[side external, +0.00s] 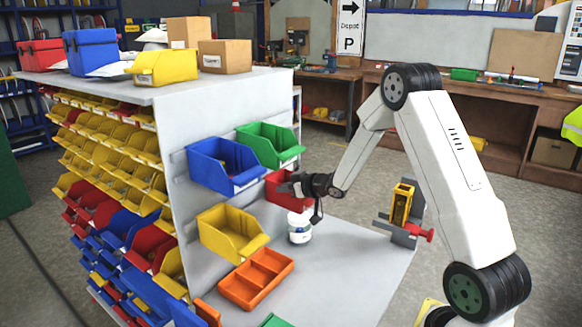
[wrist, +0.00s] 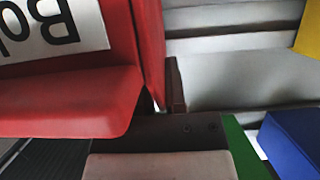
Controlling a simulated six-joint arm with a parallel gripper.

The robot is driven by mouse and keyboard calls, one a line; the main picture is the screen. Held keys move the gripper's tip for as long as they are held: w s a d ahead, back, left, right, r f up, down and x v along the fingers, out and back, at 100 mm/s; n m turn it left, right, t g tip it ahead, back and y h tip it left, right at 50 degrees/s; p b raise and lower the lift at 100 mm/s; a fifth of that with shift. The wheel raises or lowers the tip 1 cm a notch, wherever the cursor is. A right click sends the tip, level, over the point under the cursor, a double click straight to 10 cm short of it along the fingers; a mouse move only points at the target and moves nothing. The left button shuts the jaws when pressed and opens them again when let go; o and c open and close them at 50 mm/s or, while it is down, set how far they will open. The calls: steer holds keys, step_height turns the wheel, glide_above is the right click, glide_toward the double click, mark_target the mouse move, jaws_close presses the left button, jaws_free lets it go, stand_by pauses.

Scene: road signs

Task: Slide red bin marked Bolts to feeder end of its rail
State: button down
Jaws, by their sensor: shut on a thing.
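The red bin (side external: 284,191) hangs on the grey panel, at the right end of the bins there, below the green bin. In the wrist view the red bin (wrist: 75,95) fills the upper left, close up, with a white label whose letters "Bo" show upside down and cut off. My gripper (side external: 292,187) is at the bin's front right side, shut on it. In the wrist view a dark finger part (wrist: 175,130) lies against the bin's edge. The gripper and wrist hide part of the bin in the side view. Pale rails (wrist: 235,45) run across the panel in the wrist view.
A blue bin (side external: 225,166), a green bin (side external: 270,146) and a yellow bin (side external: 230,234) hang nearby. A white tub (side external: 300,228) stands just below my gripper. An orange divided tray (side external: 256,279) lies on the grey table (side external: 350,265). A yellow device (side external: 402,204) stands at the right.

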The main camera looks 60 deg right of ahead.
mark_target(313, 200)
steer(key=shift+s+d+f, duration=0.1)
steer(key=shift+d, duration=0.8)
steer(key=shift+s+d+f, duration=0.1)
steer(key=shift+d, duration=0.75)
steer(key=c, duration=0.6)
jaws_free()
steer(key=shift+r, duration=0.1)
steer(key=shift+a+r, duration=0.1)
steer(key=shift+v, duration=3.85)
